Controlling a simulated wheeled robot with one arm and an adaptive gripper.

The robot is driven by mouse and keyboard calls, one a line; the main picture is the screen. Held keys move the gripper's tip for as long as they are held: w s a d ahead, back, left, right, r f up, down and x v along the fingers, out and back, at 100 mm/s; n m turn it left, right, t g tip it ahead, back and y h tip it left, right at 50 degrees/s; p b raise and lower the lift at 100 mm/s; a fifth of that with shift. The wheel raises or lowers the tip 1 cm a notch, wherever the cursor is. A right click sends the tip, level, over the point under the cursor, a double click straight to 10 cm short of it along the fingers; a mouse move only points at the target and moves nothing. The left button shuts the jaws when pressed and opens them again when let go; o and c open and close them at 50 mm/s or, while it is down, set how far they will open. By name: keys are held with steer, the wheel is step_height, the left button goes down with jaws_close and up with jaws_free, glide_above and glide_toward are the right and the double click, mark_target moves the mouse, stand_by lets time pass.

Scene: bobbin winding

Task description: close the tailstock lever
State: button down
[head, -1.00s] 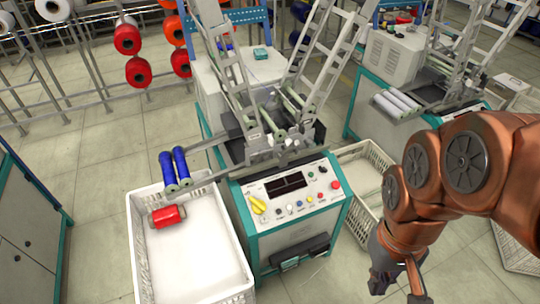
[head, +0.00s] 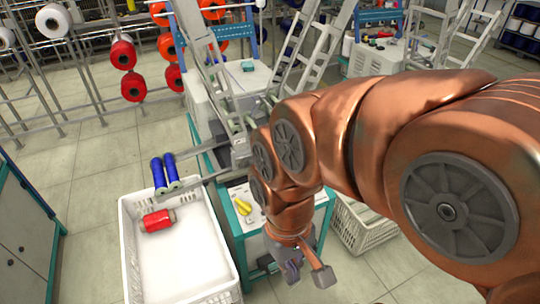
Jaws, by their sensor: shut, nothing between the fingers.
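The bobbin winding machine (head: 240,190) stands in the middle of the head view, with a teal frame and a white control panel. My copper-coloured arm covers most of its panel and its right side. I cannot make out the tailstock lever; the winding area is largely hidden behind my arm. A green-grey bobbin tube (head: 243,122) shows at the machine's left part. My gripper (head: 306,276) hangs low in front of the machine's lower front, pointing down. It is shut and empty, apart from the winding area.
A white crate (head: 128,235) with a red spool (head: 158,220) stands left of the machine. Two blue bobbins (head: 165,172) rest on rails above its back edge. Another white crate (head: 362,226) stands to the right. Red spools (head: 128,86) hang on a rack behind.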

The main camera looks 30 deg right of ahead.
steer(key=w+d+f+n+t+h+b, duration=0.1)
steer(key=w+d+f+n+t+b, duration=0.35)
steer(key=w+f+b, duration=0.65)
steer(key=w+d+f+n+t+h+b, duration=0.15)
steer(key=w+d+f+t+b, duration=0.5)
steer(key=w, duration=0.75)
steer(key=w+d+f+n+t+b, duration=0.4)
steer(key=w+d+f+b, duration=0.35)
steer(key=w+b, duration=0.4)
steer(key=w+d+f+n+t+b, duration=0.4)
steer(key=w+d+t+b, duration=0.15)
steer(key=b, duration=0.25)
steer(key=s+d+f+n+t+b, duration=0.1)
steer(key=s+d+n+t+b, duration=0.2)
steer(key=s+t+b, duration=0.2)
steer(key=t+b, duration=0.1)
steer(key=b, duration=0.2)
steer(key=shift+s+b, duration=0.25)
steer(key=shift+b, duration=0.05)
steer(key=shift+d, duration=0.1)
